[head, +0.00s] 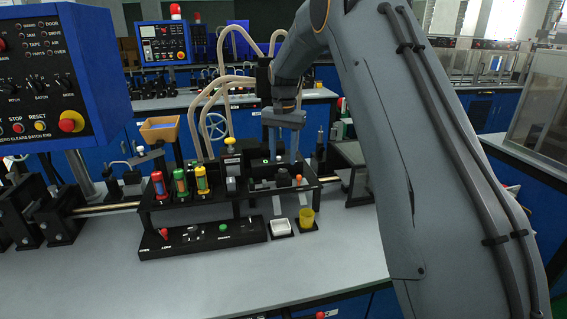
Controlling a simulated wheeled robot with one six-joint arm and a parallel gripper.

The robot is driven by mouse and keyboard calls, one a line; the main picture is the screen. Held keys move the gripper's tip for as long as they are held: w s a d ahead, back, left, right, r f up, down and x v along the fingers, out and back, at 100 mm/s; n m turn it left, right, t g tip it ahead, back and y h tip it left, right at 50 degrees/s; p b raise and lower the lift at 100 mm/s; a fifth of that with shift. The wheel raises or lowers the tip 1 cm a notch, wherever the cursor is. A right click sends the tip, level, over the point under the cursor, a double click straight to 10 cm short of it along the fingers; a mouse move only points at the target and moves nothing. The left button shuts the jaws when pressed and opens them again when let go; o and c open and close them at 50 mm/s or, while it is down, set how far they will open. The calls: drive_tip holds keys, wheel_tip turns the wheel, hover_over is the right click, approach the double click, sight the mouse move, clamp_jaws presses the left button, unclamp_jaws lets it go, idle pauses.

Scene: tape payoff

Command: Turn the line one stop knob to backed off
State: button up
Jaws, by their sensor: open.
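My gripper (283,155) points down over the right half of the black fixture (250,190), its two blue-grey fingers spread apart with nothing seen between them. A black knob (283,178) stands on the fixture just below the fingers. An orange-topped part (298,179) is just right of it. A small green dot (266,161) shows by the left finger. I cannot read a label naming the line one stop knob, so I cannot tell for sure which part it is or its setting. Contact between fingers and knob cannot be made out.
Red, green and yellow cylinders (181,184) stand at the fixture's left. A white tray (281,227) and yellow cup (306,217) sit in front. A blue control box (60,70) with a red button hangs at left. Pale hoses (206,105) rise behind. The front table (200,285) is clear.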

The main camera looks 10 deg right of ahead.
sight(283, 170)
drive_tip(key=shift+f+p, duration=0.7)
drive_tip(key=shift+f, duration=1.65)
drive_tip(key=c, duration=1)
